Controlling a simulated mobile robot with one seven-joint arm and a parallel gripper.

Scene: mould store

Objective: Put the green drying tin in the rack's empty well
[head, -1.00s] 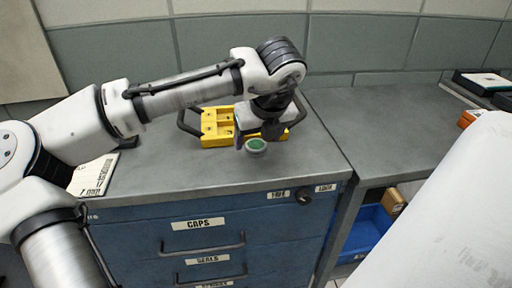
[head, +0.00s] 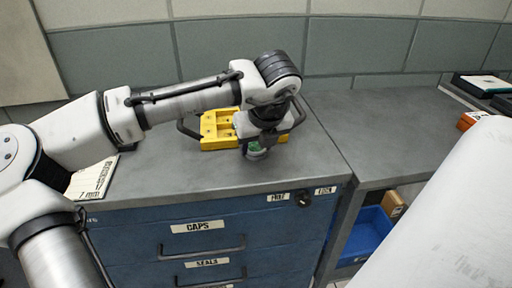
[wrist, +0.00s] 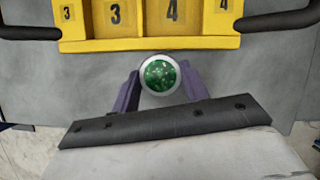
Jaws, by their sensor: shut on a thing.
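The green drying tin (wrist: 160,74) is round, with a pale rim and a speckled green top. It sits between the two purple fingers of my gripper (wrist: 159,88), which is shut on it. In the head view the tin (head: 255,151) shows only partly under my gripper (head: 256,147). The yellow rack (head: 217,132) is just behind the tin on the counter. In the wrist view the rack's front edge (wrist: 150,45) lies beyond the tin, with numbers 3 and 4 showing. I cannot tell which well is empty, nor the tin's height above the counter.
Black handles stick out at the rack's left (wrist: 30,33) and right (wrist: 278,22). A labelled card (head: 92,178) lies at the counter's left. The grey counter (head: 200,175) is clear in front of the rack. A tiled wall stands behind.

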